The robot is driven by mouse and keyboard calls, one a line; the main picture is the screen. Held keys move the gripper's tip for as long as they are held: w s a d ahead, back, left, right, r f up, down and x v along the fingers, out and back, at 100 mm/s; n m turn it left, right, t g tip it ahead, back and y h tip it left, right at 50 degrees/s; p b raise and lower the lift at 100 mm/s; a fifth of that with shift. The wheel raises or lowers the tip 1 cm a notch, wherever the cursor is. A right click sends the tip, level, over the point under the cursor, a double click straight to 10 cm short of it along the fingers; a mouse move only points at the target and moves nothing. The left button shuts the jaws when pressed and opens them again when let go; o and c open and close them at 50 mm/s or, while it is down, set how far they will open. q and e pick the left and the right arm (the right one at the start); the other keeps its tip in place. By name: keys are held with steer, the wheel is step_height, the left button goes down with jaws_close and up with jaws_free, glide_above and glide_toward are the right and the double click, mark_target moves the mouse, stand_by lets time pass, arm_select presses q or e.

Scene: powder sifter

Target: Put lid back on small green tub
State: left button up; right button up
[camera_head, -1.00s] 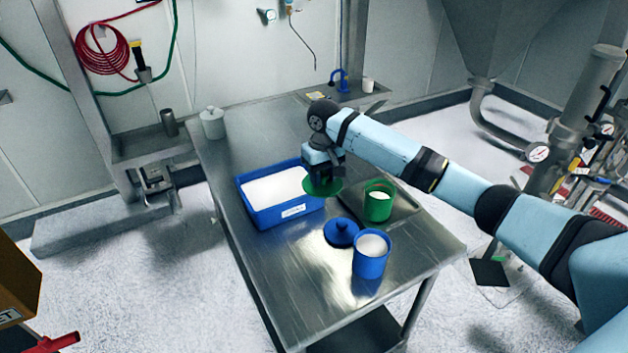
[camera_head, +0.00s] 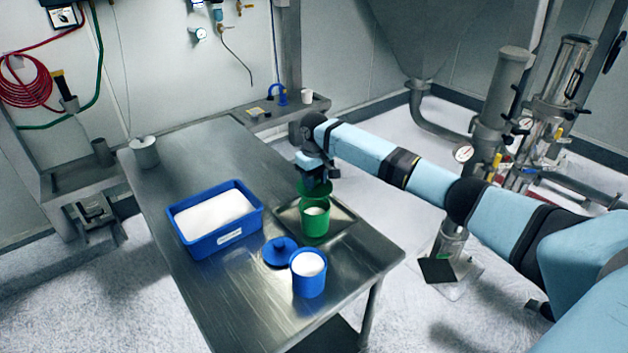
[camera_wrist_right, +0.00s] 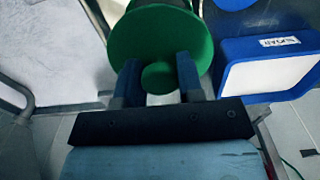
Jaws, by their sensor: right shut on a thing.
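The small green tub (camera_head: 315,225) stands on a shallow metal tray, open, with white powder in it. The round green lid (camera_head: 322,187) is in my right gripper (camera_head: 317,172), held above and just behind the tub's rim. In the right wrist view the green lid (camera_wrist_right: 160,38) fills the top middle, its knob between the two fingers of my right gripper (camera_wrist_right: 158,80). The lid hides most of the tub there, and I cannot tell in that view how far apart they are. My left gripper is not in view.
A blue bin (camera_head: 215,238) of white powder stands left of the tub. A blue lid (camera_head: 280,252) and an open blue tub (camera_head: 309,281) stand in front. The metal tray (camera_head: 345,222) lies under the green tub.

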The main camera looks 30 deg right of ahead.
mark_target(315, 193)
step_height(315, 193, down, 3)
steer(key=b, duration=0.2)
steer(key=shift+d+b, duration=0.1)
steer(key=shift+b, duration=0.25)
steer(key=shift+f, duration=0.9)
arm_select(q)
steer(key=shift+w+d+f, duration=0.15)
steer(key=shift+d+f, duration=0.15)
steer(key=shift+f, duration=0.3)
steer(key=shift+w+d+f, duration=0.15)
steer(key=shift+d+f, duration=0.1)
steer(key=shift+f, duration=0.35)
arm_select(e)
steer(key=shift+f, duration=0.1)
arm_select(q)
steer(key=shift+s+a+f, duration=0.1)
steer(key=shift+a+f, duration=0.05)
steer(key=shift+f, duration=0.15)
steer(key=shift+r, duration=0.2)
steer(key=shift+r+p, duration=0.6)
steer(key=shift+p, duration=0.05)
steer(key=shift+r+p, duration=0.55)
steer(key=shift+p, duration=0.05)
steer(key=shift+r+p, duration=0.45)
arm_select(e)
steer(key=shift+f, duration=0.15)
